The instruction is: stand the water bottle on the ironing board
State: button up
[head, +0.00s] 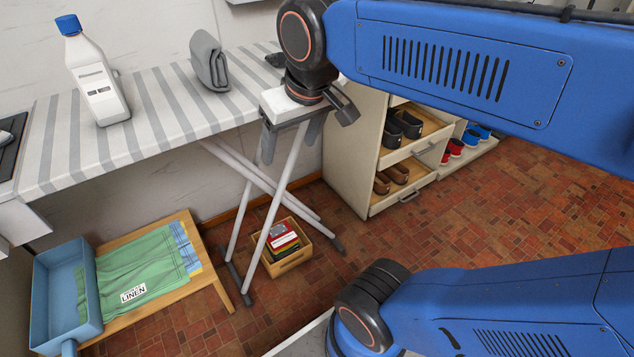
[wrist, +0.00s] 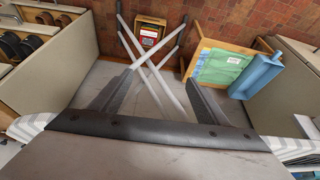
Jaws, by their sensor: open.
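The ironing board (head: 150,120), with grey and white stripes, runs along the wall at upper left in the head view. A white bottle (head: 98,90) with a blue cap and a printed label stands upright on its left part. I cannot tell whether it is the water bottle; no other bottle is clearly seen. My gripper (head: 291,147) is at the right end of the board, apart from the bottle. In the wrist view my gripper (wrist: 155,90) shows two dark fingers spread apart with nothing between them. The board's striped cover (wrist: 295,148) shows at the lower corners there.
Below are a low bench (head: 205,277) with green linen (head: 145,268), a blue tub (head: 63,290) and a wooden crate (head: 288,262). A shoe cabinet (head: 350,150) stands behind. The tiled floor (head: 500,210) at right is clear.

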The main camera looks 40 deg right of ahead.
jog(key=s+d+f, duration=0.2)
jog(key=s+f, duration=0.3)
jog(key=f, duration=0.3)
jog(key=shift+s+d+f, duration=0.15)
jog(key=shift+s+f, duration=0.05)
jog(key=shift+s, duration=0.15)
dwell(0.6)
